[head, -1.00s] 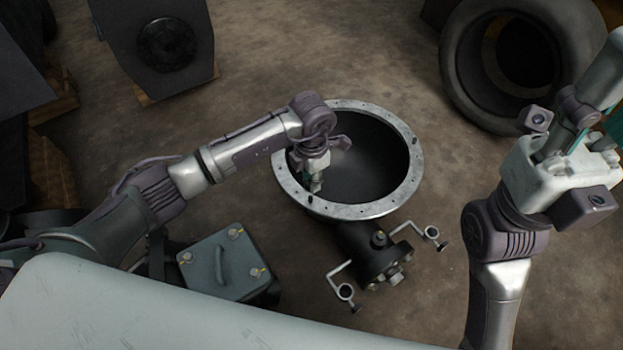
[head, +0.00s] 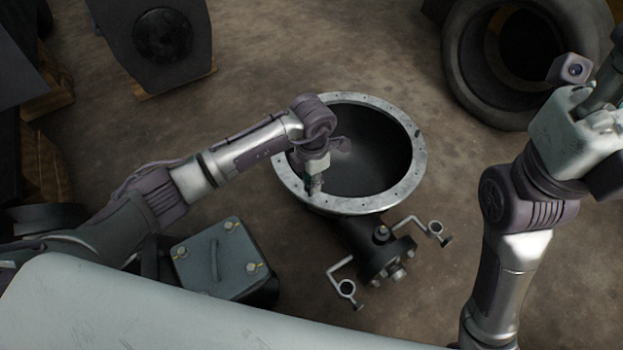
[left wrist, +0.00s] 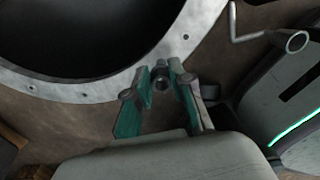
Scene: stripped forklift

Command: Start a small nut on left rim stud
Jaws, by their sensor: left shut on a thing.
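The wheel rim (head: 405,190) is a dark bowl with a pale, drilled flange, lying open side up on the floor. My left gripper (head: 315,189) points down over the near-left part of the flange. In the left wrist view, its green-padded fingers (left wrist: 163,75) are shut on a small dark nut (left wrist: 161,82). The flange (left wrist: 100,90) curves just behind the fingertips. The left stud is hidden by the gripper, and I cannot tell whether the nut touches it. My right arm is at the right; its jaws do not show clearly.
A dark hub assembly (head: 380,258) with two bent-handled fittings (head: 347,287) sits in front of the rim. A grey lidded box (head: 215,262) stands left of it. A large tyre (head: 465,65) lies at the back right. Floor between tyre and rim is clear.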

